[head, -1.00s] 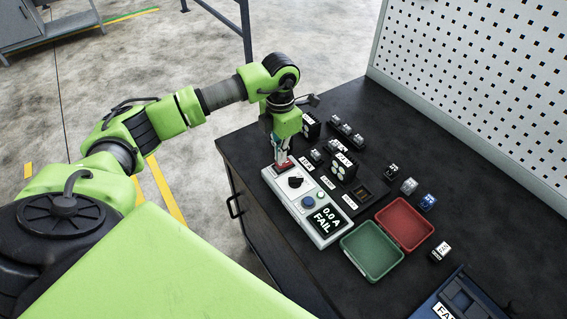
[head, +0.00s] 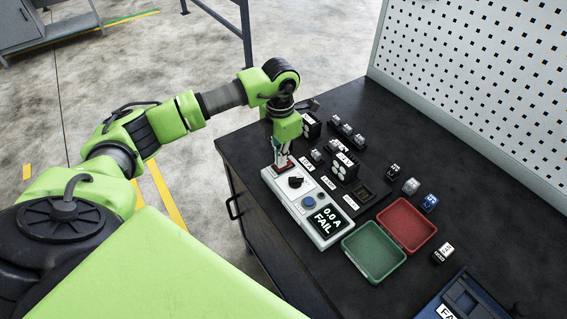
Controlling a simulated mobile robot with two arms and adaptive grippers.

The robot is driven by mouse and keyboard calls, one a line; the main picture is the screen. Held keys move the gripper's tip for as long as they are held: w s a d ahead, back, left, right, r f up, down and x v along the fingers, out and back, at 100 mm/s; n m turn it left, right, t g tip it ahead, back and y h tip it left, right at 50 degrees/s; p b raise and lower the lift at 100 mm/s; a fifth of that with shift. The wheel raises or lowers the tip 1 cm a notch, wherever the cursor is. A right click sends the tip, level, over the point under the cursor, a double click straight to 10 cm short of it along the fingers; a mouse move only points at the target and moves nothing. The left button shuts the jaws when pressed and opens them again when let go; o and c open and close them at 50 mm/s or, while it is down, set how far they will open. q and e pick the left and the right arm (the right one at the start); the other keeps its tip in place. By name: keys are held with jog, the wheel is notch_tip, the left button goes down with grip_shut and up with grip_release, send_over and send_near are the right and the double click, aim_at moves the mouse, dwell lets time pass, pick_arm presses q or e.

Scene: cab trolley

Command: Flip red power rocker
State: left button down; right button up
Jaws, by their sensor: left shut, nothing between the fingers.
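The red rocker (head: 287,168) is at the far left end of a light grey tester box (head: 274,183) on the black bench. My left gripper (head: 281,161) points down at the rocker, shut and empty, with its fingertips at or just above it. The fingers partly hide the rocker, so I cannot tell its tilt or whether they touch. The box has a black knob (head: 295,182), a blue button (head: 308,202), a small unlit lamp (head: 320,196) and a display (head: 326,219) reading "0.0 A FAIL". My right gripper is not in view.
An open green tray (head: 374,277) and red tray (head: 433,228) lie right of the box. Several small relays and labelled black sockets (head: 345,167) stand close behind it. A blue bin (head: 459,299) is at the lower right. A white pegboard (head: 480,80) rises along the back.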

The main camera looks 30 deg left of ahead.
pick_arm(q)
jog(key=shift+r+p, duration=2.15)
jog(key=shift+r, duration=1.4)
jog(key=shift+d, duration=0.1)
